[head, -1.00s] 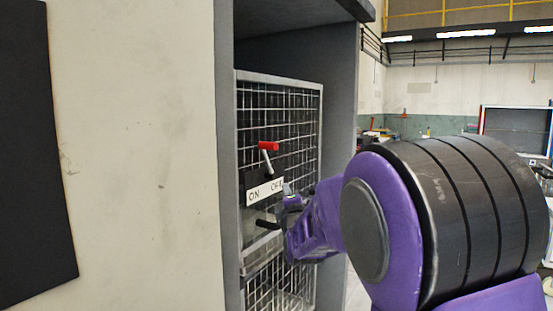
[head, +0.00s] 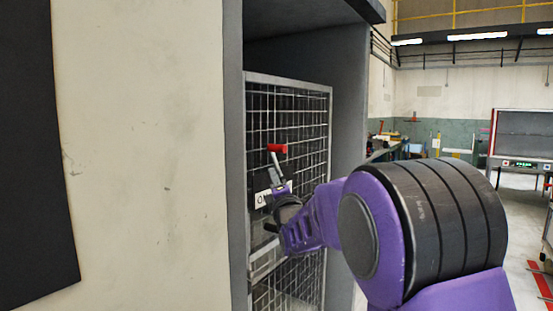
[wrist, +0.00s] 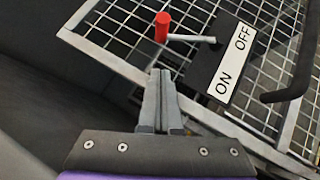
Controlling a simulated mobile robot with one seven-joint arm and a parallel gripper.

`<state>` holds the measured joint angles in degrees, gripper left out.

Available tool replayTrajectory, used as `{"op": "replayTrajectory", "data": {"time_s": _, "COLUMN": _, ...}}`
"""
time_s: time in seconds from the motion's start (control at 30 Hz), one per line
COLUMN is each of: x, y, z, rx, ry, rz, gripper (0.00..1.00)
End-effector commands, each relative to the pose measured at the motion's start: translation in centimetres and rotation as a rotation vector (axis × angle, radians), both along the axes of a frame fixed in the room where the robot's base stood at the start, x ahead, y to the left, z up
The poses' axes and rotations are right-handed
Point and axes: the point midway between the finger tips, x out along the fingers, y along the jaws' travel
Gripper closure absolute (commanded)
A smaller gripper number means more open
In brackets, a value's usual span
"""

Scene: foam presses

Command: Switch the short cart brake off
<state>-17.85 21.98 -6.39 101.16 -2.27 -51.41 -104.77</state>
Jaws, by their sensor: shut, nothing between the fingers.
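The cart brake lever is a grey rod with a red grip (head: 277,148), mounted on the wire mesh cart (head: 312,115). In the head view it stands roughly upright above the white ON/OFF plate (head: 262,198). In the wrist view the red grip (wrist: 162,27) lies beyond my fingertips, with the rod running right to a dark mount by the plate (wrist: 231,66). My gripper (wrist: 160,74) is shut and empty, its tips near the red grip, apparently apart from it. In the head view my gripper (head: 279,184) covers the OFF end of the plate.
The cart stands inside a grey bay frame (head: 348,120). A pale wall (head: 140,150) with a dark panel (head: 40,150) is at left. A dark bar (wrist: 292,85) sticks out beside the plate in the wrist view. Benches and a machine (head: 520,135) stand far off at right.

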Motion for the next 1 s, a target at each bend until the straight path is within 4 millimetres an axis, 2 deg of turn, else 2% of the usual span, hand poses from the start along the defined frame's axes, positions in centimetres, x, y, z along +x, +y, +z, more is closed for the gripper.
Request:
{"op": "replayTrajectory", "data": {"time_s": 0.1, "x": 2.1, "y": 0.5, "z": 0.7, "rx": 0.001, "ry": -0.001, "rz": 0.001, "gripper": 1.0}}
{"op": "replayTrajectory", "data": {"time_s": 0.37, "x": 5.9, "y": 1.5, "z": 1.9, "rx": 0.001, "ry": -0.001, "rz": -0.001, "gripper": 1.0}}
{"op": "replayTrajectory", "data": {"time_s": 0.5, "x": 7.5, "y": 0.3, "z": 2.9, "rx": 0.0, "ry": 0.0, "rz": -0.003, "gripper": 1.0}}
{"op": "replayTrajectory", "data": {"time_s": 0.7, "x": 8.6, "y": -0.4, "z": 3.5, "rx": 0.0, "ry": 0.002, "rz": -0.002, "gripper": 1.0}}
{"op": "replayTrajectory", "data": {"time_s": 1.0, "x": 8.8, "y": -0.4, "z": 3.7, "rx": 0.0, "ry": 0.002, "rz": -0.001, "gripper": 1.0}}
